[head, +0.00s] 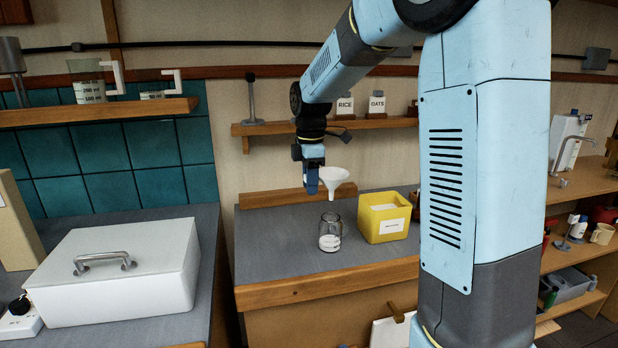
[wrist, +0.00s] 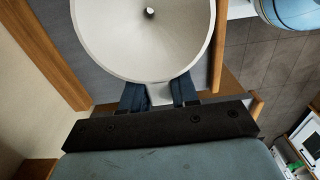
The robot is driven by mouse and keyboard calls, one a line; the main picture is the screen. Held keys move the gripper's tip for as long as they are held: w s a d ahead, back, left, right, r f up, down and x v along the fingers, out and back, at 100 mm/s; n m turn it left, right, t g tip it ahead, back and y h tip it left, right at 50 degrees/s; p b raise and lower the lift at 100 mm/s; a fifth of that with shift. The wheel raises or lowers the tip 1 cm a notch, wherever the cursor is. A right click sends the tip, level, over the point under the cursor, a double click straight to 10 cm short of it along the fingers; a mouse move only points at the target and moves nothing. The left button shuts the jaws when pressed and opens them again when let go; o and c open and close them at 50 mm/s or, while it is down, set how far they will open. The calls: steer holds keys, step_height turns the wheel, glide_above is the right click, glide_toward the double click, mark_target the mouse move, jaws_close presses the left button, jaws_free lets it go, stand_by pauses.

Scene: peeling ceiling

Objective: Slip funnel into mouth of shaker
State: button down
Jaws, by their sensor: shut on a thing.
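My gripper (head: 314,186) points down over the grey counter, shut on the white funnel (head: 333,179). In the wrist view its two dark blue fingers (wrist: 159,95) close on a tab at the funnel's rim, and the funnel's wide bowl (wrist: 130,45) with its small hole fills the upper middle. The funnel is roughly upright, its spout pointing down. The shaker (head: 330,233), a clear glass jar with a white label, stands upright on the counter below the funnel. A gap shows between spout and mouth. The shaker is not visible in the wrist view.
A yellow bin (head: 384,219) with a white label stands just right of the shaker. A white lidded box (head: 120,268) sits on the left counter. A wall shelf (head: 272,128) runs behind my arm. Counter left of the shaker is clear.

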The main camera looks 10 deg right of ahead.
steer(key=shift+f, duration=2)
steer(key=shift+f, duration=1.25)
steer(key=c, duration=0.8)
jaws_free()
step_height(320, 180, up, 18)
steer(key=shift+f, duration=0.15)
